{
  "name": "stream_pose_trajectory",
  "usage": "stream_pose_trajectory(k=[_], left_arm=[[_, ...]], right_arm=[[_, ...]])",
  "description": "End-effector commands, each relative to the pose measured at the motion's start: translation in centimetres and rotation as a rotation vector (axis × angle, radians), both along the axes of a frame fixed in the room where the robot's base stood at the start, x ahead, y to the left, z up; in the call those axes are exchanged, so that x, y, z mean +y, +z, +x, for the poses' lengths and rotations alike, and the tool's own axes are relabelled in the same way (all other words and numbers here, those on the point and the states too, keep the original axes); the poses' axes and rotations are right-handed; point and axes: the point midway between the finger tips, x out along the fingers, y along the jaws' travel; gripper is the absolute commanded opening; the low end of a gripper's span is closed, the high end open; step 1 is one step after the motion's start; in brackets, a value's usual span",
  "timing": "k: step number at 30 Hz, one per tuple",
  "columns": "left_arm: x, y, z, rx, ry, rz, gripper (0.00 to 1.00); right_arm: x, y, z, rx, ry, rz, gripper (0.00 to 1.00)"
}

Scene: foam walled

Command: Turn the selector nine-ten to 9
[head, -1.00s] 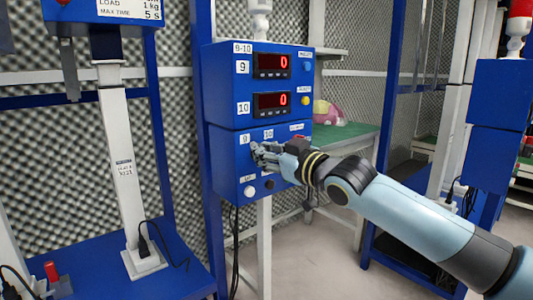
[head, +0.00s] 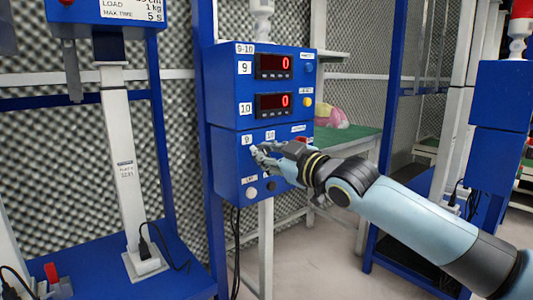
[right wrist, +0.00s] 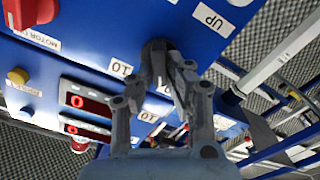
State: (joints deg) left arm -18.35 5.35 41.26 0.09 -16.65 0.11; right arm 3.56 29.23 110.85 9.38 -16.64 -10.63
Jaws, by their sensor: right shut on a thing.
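The blue control box (head: 228,168) stands in the middle of the head view. Its lower panel has labels 9 (head: 247,140) and 10 (head: 270,135) above the selector. My right gripper (head: 258,152) is at the panel just below these labels, shut on the selector knob. The dark round selector (right wrist: 155,48) shows between the fingers in the right wrist view, where my gripper (right wrist: 168,65) hides much of it. Which label its pointer faces cannot be told. My left gripper is not in view.
Two red displays reading 0 (head: 273,66) sit above, with a blue and a yellow knob (head: 307,102) at their right. A white button (head: 251,192) and a dark button (head: 270,186) are below the gripper. A green table (head: 345,138) stands behind.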

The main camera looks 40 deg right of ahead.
Motion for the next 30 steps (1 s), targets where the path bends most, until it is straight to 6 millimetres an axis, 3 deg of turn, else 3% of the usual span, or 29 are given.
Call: stream_pose_trajectory(k=[1,2,6,12,17,30], left_arm=[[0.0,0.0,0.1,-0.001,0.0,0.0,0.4],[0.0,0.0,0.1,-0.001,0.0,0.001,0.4],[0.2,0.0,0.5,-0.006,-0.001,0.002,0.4],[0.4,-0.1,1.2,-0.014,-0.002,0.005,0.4],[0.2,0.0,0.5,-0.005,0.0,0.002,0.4],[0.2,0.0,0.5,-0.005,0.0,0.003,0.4]], right_arm=[[0.0,-0.2,0.0,0.005,-0.002,-0.002,0.0],[0.0,-0.2,0.0,0.005,-0.002,-0.002,0.18],[0.0,-0.2,0.0,0.004,-0.001,-0.001,0.36],[0.0,-0.1,0.0,0.002,-0.001,0.0,0.37],[-0.1,-0.1,-0.4,0.003,-0.001,-0.002,0.37],[-0.5,-0.3,-6.1,0.006,0.0,-0.011,0.37]])
